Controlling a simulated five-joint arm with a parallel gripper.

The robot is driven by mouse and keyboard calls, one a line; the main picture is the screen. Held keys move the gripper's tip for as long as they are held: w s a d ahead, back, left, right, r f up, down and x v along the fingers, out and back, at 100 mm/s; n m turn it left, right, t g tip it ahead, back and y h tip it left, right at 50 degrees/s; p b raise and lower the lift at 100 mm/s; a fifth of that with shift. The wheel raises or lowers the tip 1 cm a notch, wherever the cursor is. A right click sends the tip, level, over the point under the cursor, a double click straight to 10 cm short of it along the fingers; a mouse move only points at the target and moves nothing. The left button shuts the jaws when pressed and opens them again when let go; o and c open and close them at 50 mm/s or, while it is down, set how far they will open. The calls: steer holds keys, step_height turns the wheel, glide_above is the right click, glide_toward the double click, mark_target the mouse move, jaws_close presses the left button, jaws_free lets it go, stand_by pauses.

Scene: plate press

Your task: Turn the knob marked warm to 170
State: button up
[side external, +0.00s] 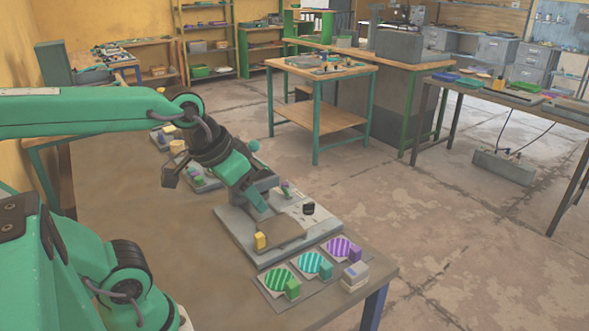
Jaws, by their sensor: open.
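The grey press plate (240,236) lies on the near table, with a brown pad (283,230) on it. A black knob (308,209) stands on its right side, and a small purple-and-grey piece (286,187) stands behind it. A yellow block (260,241) sits at its front left. I cannot read any knob marking or dial number, so I cannot tell which knob is warm. My gripper (262,200) is open just above the back left of the plate, left of the black knob. It partly hides the plate, and nothing shows between its jaws.
A grey strip (267,285) at the front holds green, teal and purple striped discs with small blocks. A pale box (354,276) stands near the table's right corner. More small coloured blocks (197,180) lie behind my arm. The brown tabletop (170,240) is clear at left.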

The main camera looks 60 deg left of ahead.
steer(key=w+a+n+g, duration=0.2)
steer(key=w+a+n, duration=0.1)
steer(key=w, duration=0.6)
steer(key=n+g, duration=0.3)
steer(key=n, duration=0.6)
glide_toward(308, 203)
steer(key=shift+d+f, duration=0.15)
steer(key=shift+d, duration=0.1)
steer(key=shift+w+a+f, duration=0.25)
steer(key=shift+a+f, duration=0.05)
steer(key=shift+f, duration=0.15)
steer(key=shift+f, duration=3.9)
